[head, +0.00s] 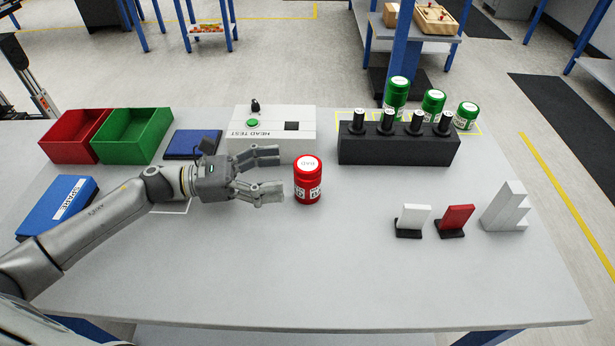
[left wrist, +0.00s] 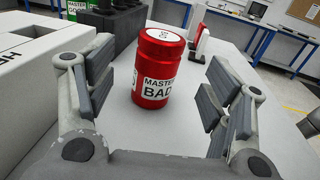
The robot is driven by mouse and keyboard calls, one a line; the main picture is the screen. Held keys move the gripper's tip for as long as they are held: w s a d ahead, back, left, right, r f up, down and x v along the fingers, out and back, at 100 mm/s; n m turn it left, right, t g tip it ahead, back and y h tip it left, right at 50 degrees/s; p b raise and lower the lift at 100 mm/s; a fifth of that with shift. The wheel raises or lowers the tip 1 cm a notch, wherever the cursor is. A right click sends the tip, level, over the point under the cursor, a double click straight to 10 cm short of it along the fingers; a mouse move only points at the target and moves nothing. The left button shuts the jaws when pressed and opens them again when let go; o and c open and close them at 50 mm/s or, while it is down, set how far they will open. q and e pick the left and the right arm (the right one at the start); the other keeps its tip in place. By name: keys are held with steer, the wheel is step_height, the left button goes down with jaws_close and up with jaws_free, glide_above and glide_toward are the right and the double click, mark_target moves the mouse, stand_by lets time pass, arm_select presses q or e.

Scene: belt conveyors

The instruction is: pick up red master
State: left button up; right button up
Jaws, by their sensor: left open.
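The red master (head: 307,181) is a red cylinder with a white lid label, standing upright near the middle of the table. In the left wrist view the red master (left wrist: 157,68) shows a label reading "MASTER BAD". My left gripper (head: 270,174) is open and empty, just left of the red master, with its fingers pointing toward it. In the left wrist view the fingers of my left gripper (left wrist: 160,95) stand apart on either side, with the red master ahead between them. My right gripper is not in view.
A white head test box (head: 272,128) stands behind the gripper. A black rack (head: 398,150) and several green cylinders (head: 433,102) are at the back right. Red (head: 72,135) and green (head: 135,134) bins are at left. The front of the table is clear.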

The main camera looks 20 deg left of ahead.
mark_target(308, 168)
arm_select(q)
steer(key=shift+w+d+r, duration=0.25)
steer(key=shift+w+d, duration=0.05)
steer(key=shift+d, duration=0.3)
steer(key=p+x, duration=0.2)
steer(key=x, duration=0.3)
steer(key=shift+r, duration=0.1)
steer(key=shift+w+d, duration=0.2)
steer(key=shift+d, duration=0.25)
steer(key=c, duration=1.4)
